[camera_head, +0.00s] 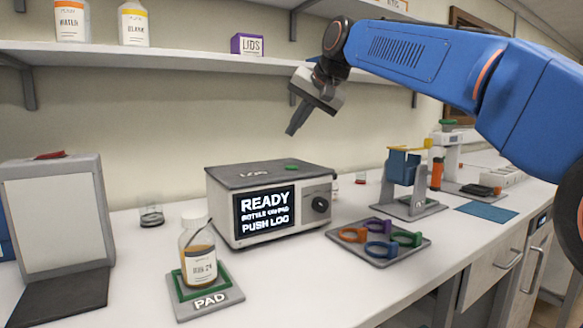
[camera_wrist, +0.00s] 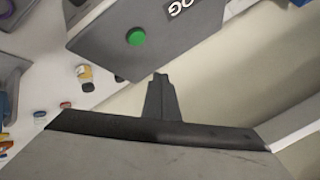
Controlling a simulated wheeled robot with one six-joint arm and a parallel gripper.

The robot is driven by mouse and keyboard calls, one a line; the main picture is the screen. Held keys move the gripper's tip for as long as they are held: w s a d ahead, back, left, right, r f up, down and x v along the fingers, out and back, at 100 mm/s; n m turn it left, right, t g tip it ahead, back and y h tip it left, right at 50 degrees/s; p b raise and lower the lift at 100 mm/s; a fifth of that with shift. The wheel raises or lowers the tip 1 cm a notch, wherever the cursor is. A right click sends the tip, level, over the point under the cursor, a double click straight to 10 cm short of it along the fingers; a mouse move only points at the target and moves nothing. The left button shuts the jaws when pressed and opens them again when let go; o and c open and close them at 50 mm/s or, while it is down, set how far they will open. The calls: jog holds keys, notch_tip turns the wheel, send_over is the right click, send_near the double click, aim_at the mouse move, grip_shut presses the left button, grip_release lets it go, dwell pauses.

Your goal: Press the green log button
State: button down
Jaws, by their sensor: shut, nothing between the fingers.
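The green log button (camera_head: 291,168) sits on the top of the grey tester box (camera_head: 225,215), beside the word LOG. In the wrist view the button (camera_wrist: 136,36) is a round green disc on the dark grey box top (camera_wrist: 107,47). My gripper (camera_head: 291,133) is shut and empty. It hangs above the box, apart from the button. In the wrist view my gripper's fingertips (camera_wrist: 160,76) point toward the box edge, with the button up and to the left of them. The box's screen (camera_head: 266,212) reads READY and PUSH LOG.
A capped bottle of amber liquid (camera_head: 198,262) stands on the green-framed pad (camera_head: 208,303) in front of the box. A tray with coloured rings (camera_head: 378,242) lies to the right. A shelf (camera_head: 180,52) with bottles and a purple LIDS box (camera_head: 247,45) runs along the wall behind.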

aim_at(294, 167)
jog(key=shift+f, duration=3.25)
jog(key=shift+f, duration=0.85)
dwell(0.5)
jog(key=shift+r, duration=0.9)
jog(key=shift+r, duration=0.1)
jog(key=shift+r, duration=2.4)
